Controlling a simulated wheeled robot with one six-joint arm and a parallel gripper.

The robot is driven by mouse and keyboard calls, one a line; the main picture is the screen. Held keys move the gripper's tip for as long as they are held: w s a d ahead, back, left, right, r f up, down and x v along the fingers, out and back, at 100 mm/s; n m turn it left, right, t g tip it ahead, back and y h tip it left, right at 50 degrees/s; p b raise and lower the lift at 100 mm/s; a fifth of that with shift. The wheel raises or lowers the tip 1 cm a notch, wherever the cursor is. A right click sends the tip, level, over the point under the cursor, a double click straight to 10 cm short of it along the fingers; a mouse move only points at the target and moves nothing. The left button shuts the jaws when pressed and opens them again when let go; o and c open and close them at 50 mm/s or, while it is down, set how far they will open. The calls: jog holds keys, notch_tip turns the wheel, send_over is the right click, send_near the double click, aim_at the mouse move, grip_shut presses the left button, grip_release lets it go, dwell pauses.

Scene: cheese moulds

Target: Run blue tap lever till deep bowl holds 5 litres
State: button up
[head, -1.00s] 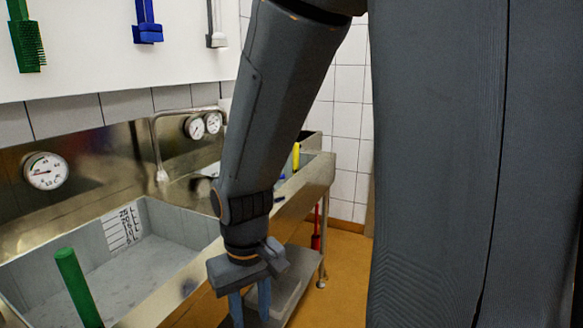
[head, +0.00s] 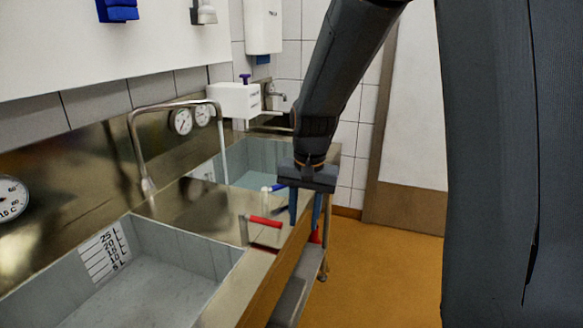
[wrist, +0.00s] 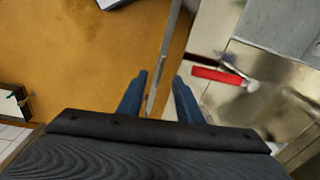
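The blue tap lever (head: 274,187) is a small blue handle with a white end on the steel sink unit, just left of my gripper. A red tap lever (head: 265,221) lies nearer me; it also shows in the wrist view (wrist: 218,74). The near basin (head: 190,245) is grey with a scale plate (head: 104,254) marked 5 to 25, and its visible floor looks bare. The far basin (head: 262,155) has a pale bluish floor; I cannot tell if that is water. My gripper (head: 305,218) is open and empty, pointing down by the bench's front edge, apart from both levers.
A curved steel pipe (head: 170,106) arches over the sink unit, with round gauges (head: 182,121) behind it. A white box (head: 235,100) stands at the back. Orange floor (head: 375,265) lies open to the right. The bench edge (wrist: 165,65) passes between my fingers in the wrist view.

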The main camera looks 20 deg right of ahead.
jog(key=w+r+m+t+p, duration=0.1)
jog(key=w+r+m+p, duration=0.25)
jog(key=w, duration=0.55)
jog(key=w+r+m+p, duration=0.2)
jog(key=w+r+m, duration=0.3)
jog(key=w, duration=0.4)
jog(key=shift+n, duration=0.25)
jog(key=shift+w+d+f+p, duration=0.1)
jog(key=shift+w+f+p, duration=0.2)
jog(key=shift+f, duration=1)
jog(key=shift+w+d+f+p, duration=0.1)
jog(key=shift+w+f+p, duration=0.15)
jog(key=shift+f, duration=1.05)
jog(key=shift+w+f+p, duration=0.2)
jog(key=shift+f+p, duration=0.15)
jog(key=shift+f, duration=0.95)
grip_shut()
